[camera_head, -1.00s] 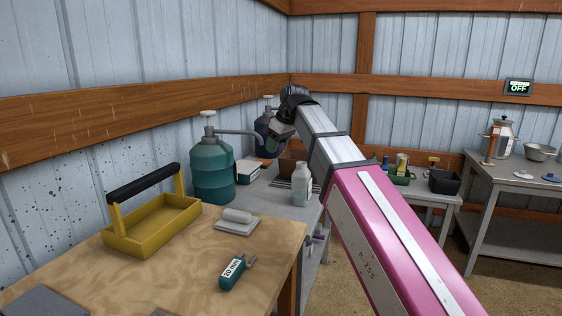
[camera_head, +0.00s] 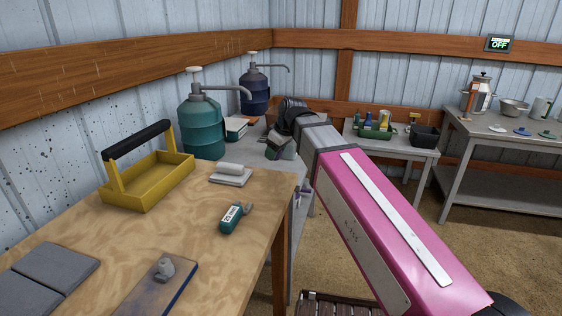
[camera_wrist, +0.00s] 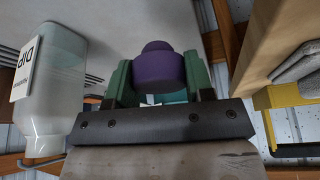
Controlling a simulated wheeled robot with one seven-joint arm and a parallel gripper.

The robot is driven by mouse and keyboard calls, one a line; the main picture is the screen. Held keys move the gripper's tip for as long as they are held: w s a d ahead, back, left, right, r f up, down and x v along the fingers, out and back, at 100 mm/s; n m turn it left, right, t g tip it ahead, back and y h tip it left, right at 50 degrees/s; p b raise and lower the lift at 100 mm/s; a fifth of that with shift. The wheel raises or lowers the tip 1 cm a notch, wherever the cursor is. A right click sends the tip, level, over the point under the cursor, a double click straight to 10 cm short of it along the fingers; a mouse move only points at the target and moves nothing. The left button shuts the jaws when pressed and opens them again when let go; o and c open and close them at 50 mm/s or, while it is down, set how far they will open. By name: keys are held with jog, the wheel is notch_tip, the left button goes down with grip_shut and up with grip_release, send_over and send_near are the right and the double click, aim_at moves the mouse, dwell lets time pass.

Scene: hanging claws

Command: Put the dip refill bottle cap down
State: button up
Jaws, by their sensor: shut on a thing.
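The purple bottle cap (camera_wrist: 160,68) is between the two green fingers of my gripper (camera_wrist: 160,80) in the wrist view. My gripper is shut on it. The white, translucent dip refill bottle (camera_wrist: 58,90), with DIP on its label, stands to the left of my gripper in that view, apart from it. In the head view my gripper (camera_head: 281,148) is low over the grey bench (camera_head: 254,160) beside the wooden table. There the cap and the bottle are hidden by my arm, and I cannot tell whether the cap touches the bench.
A teal pump jug (camera_head: 204,125) and a dark blue pump jug (camera_head: 255,92) stand behind my gripper. A side table (camera_head: 400,150) with small containers is at right.

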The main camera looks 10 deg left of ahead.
jog(key=w+f, duration=0.1)
jog(key=w+d+f, duration=0.1)
jog(key=w+f, duration=0.1)
jog(key=w, duration=0.1)
jog(key=shift+d, duration=0.4)
jog(key=shift+f, duration=1.9)
jog(key=shift+f, duration=0.1)
jog(key=o, duration=0.9)
jog(key=shift+o, duration=0.2)
